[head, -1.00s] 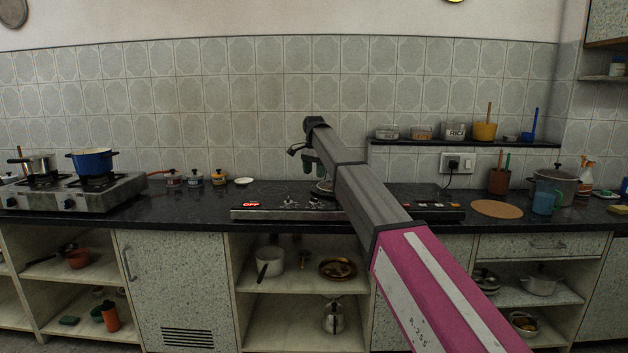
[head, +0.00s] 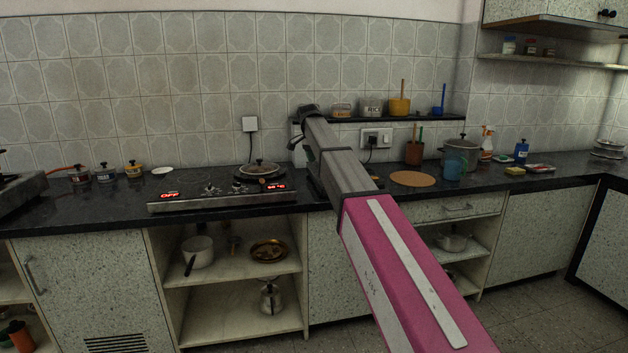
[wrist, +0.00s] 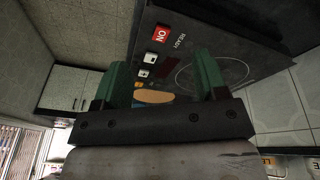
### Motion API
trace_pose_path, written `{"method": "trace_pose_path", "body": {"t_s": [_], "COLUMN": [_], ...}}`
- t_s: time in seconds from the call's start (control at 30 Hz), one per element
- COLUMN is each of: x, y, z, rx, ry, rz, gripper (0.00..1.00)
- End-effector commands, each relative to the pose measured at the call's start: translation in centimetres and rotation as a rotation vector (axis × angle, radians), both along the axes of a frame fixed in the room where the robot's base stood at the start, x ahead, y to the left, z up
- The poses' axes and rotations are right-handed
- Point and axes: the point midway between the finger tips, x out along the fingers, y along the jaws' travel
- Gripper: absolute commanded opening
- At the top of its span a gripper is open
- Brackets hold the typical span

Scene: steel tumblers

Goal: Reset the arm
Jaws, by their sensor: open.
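My gripper shows in the wrist view (wrist: 163,78) with its two green fingers spread wide and nothing between them. In the head view my arm reaches up over the counter, and its grey end hides most of the gripper. A black control panel (wrist: 178,52) with a red label and a ring marking lies beyond the fingers in the wrist view. I see no steel tumblers in either current view.
The black counter (head: 110,203) holds a cooktop (head: 225,200) with a lidded pan (head: 260,169). To the right are a round board (head: 412,178), a brown utensil cup (head: 414,152) and a lidded pot (head: 462,152). A shelf with an orange pot (head: 399,107) is behind. Floor shows at lower right.

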Motion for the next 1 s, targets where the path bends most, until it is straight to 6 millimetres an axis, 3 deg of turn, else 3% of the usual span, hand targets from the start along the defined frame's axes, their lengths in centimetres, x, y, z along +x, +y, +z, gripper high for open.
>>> {"method": "trace_pose_path", "body": {"t_s": [0.03,0.1,0.17,0.23,0.47,0.7,1.0], "x": [-0.6,-1.3,-2.4,-4.0,-9.5,-17.1,-28.0], "y": [-3.2,-7.0,-9.7,-11.6,-13.9,-15.8,-17.5], "z": [-0.5,-1.4,-3.1,-6.1,-16.0,-25.7,-35.0], "rx": [-0.02,-0.046,-0.06,-0.064,-0.028,0.028,0.103], "ry": [-0.006,-0.012,-0.008,0.009,0.07,0.126,0.166], "rz": [-0.027,-0.05,-0.047,-0.009,0.177,0.386,0.627], "gripper": [0.66,0.66,0.66,0.66,0.66,0.66,0.66]}}
